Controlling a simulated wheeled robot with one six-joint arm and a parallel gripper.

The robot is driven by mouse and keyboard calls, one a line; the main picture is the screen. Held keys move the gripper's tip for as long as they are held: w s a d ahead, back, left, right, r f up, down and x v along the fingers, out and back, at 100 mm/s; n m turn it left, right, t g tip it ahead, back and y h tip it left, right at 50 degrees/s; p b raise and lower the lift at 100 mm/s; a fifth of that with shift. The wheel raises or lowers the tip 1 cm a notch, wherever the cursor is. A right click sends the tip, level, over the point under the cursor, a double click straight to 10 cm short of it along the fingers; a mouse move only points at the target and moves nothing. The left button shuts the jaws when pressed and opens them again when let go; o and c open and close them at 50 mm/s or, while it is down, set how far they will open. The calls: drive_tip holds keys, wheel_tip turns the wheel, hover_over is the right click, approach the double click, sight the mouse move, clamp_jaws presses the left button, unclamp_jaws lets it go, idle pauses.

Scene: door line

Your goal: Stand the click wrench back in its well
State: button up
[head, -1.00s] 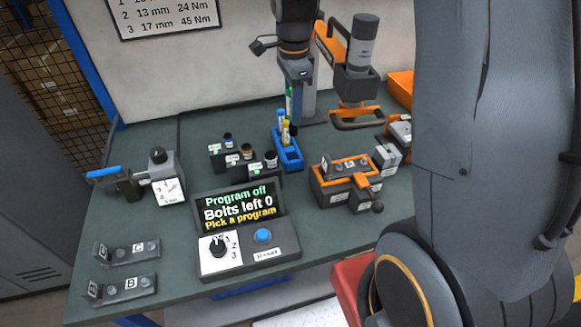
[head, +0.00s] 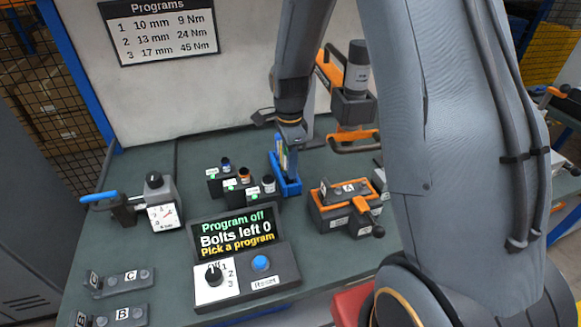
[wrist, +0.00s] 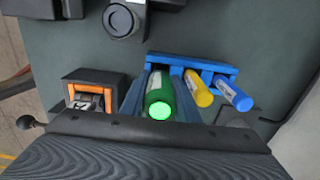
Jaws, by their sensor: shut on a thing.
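My gripper (head: 287,150) is shut on a green cylindrical tool (wrist: 159,98), which I take for the click wrench. It shows in the wrist view between the two fingers, its bright green end towards the camera. The blue rack (head: 290,187) stands on the bench directly under my gripper. In the wrist view its blue top (wrist: 205,67) lies just beyond and right of the green tool. A yellow tool (wrist: 198,89) and a blue tool (wrist: 234,95) stand in the rack on the right. The green tool's lower end is hidden, so I cannot tell whether it is in a well.
An orange and black clamp fixture (head: 345,207) stands right of the rack. Several small labelled blocks (head: 240,180) stand to its left. The program console (head: 240,265) is in front. An orange-handled tool holder (head: 352,95) rises behind, on the right. A gauge (head: 160,215) stands at left.

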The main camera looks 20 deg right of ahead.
drive_tip(key=shift+f, duration=0.9)
drive_tip(key=shift+f, duration=0.15)
drive_tip(key=o, duration=0.8)
drive_tip(key=shift+c, duration=0.2)
wheel_tip(320, 180, up, 12)
drive_tip(key=b, duration=0.3)
drive_tip(key=shift+r, duration=0.2)
